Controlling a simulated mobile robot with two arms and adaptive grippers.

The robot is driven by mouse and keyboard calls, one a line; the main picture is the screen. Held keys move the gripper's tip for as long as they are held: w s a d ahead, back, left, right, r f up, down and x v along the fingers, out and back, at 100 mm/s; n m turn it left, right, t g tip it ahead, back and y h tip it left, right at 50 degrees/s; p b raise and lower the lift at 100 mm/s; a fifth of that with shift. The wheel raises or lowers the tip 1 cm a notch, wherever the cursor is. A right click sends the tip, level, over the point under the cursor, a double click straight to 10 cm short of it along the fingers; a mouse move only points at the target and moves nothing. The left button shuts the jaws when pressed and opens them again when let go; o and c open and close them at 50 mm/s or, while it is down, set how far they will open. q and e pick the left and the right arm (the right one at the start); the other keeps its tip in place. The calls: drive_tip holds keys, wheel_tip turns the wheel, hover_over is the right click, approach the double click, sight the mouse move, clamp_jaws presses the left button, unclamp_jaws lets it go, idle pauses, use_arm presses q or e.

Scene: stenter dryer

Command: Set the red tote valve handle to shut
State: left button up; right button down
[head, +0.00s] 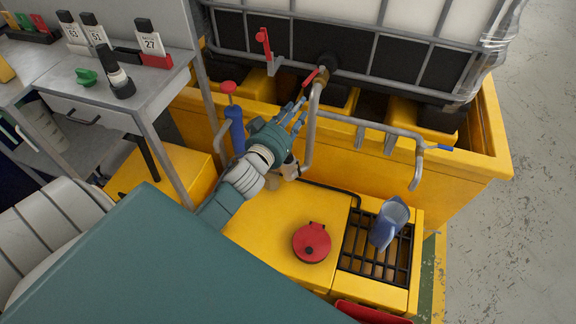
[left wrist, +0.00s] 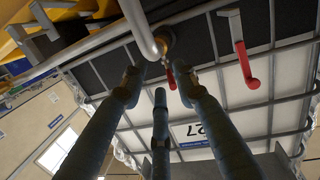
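The red tote valve handle (head: 311,77) shows at the outlet of the caged tote, beside a dark valve body (head: 327,62) where a grey pipe starts. In the left wrist view the red handle (left wrist: 171,79) is small, partly hidden, and lies beyond and between my fingertips. My left gripper (head: 303,110) reaches up from below left, short of the handle in the head view. Its fingers (left wrist: 158,85) are spread with nothing between them. Contact with the handle cannot be made out. My right gripper is not in view.
A second red lever (head: 263,42) hangs on the tote cage. The bent grey pipe (head: 312,125) runs close beside my left gripper. A blue post with red knob (head: 229,88) stands left. A red cap (head: 311,242) and blue jug (head: 388,222) are on the yellow platform.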

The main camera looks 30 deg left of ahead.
use_arm(q)
drive_tip(key=s+f+g, duration=0.2)
drive_tip(key=s+f, duration=0.1)
drive_tip(key=f, duration=0.7)
drive_tip(key=s+d+f+m+g+p, duration=0.1)
drive_tip(key=s+f+g, duration=0.1)
drive_tip(key=f, duration=0.8)
drive_tip(key=shift+s+d+f+g, duration=0.2)
drive_tip(key=shift+s+g, duration=0.1)
drive_tip(key=shift+s, duration=0.1)
